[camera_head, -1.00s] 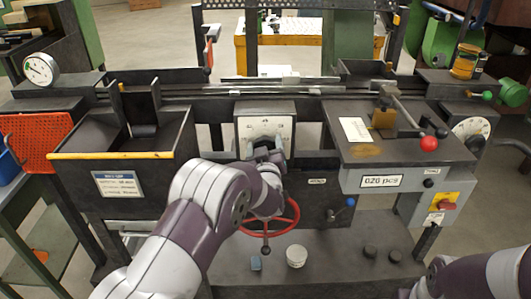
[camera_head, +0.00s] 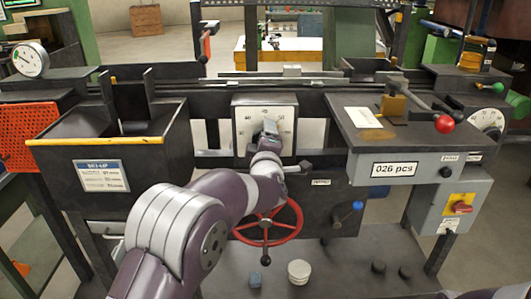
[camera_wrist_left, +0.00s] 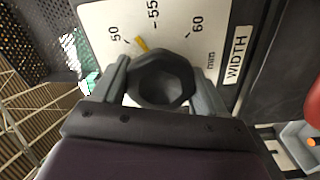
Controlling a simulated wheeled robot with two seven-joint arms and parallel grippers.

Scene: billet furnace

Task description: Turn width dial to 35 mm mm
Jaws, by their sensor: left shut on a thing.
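The width dial is a black faceted knob (camera_wrist_left: 163,80) on a white scale plate (camera_wrist_left: 98,22) marked WIDTH and mm. Its yellow pointer (camera_wrist_left: 141,43) points up-left, between the 50 and 55 marks. My left gripper (camera_wrist_left: 162,92) has a finger on either side of the knob and is shut on it. In the head view the scale plate (camera_head: 246,115) stands in the middle of the machine, and my left gripper (camera_head: 268,130) is in front of it, hiding the knob and part of the scale. My right gripper is not in view.
Below the dial is a red handwheel (camera_head: 284,236), close under my left forearm. A bin (camera_head: 110,148) with a set-up card (camera_head: 102,175) is at left. At right are a red-ball lever (camera_head: 444,124), a 026 pcs counter (camera_head: 394,169) and a red switch (camera_head: 461,208).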

